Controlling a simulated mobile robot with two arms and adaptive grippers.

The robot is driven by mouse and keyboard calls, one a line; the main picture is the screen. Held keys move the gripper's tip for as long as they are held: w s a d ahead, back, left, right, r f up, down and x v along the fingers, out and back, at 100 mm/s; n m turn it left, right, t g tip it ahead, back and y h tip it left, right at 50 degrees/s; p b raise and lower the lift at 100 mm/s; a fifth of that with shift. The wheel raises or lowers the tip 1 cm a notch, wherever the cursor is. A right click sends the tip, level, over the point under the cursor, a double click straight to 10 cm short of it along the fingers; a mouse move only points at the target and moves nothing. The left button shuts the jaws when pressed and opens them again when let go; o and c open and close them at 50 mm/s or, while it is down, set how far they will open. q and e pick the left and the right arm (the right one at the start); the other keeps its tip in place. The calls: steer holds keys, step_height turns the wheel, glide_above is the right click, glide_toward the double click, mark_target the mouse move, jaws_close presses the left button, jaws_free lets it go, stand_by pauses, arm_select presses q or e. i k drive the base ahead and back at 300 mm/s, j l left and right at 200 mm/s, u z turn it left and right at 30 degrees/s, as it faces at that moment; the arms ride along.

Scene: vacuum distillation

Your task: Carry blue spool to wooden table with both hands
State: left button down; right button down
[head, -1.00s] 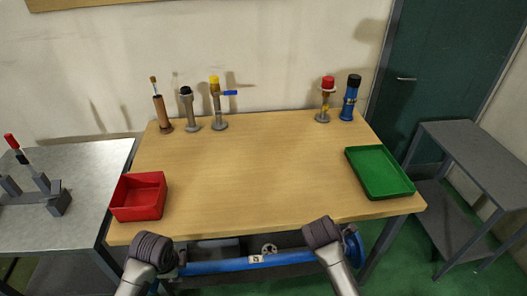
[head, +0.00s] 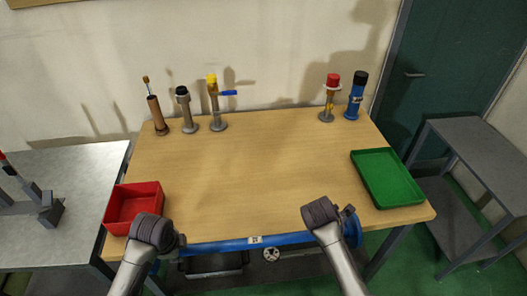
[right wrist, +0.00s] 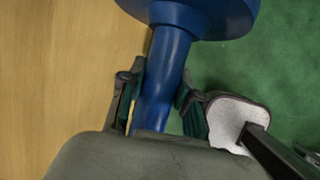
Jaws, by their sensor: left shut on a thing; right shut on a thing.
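The blue spool (head: 275,240) is a long blue pipe with a wide flange at its right end and a small pale label near its middle. It lies crosswise at the front edge of the wooden table (head: 255,175) in the head view. My left gripper (head: 176,243) is at its left part, with the fingers mostly hidden by the wrist. My right gripper (head: 343,222) is near its right end. In the right wrist view, the fingers (right wrist: 160,100) are closed around the blue pipe just below the flange (right wrist: 190,15), with table on one side and green floor on the other.
A red bin (head: 133,204) stands at the table's front left and a green tray (head: 388,178) at its right. Several upright fittings, including a blue one (head: 355,98), stand along the back. The table's middle is clear. A grey side table (head: 70,175) adjoins on the left.

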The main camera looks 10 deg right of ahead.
mark_target(246, 179)
steer(key=i, duration=1.1)
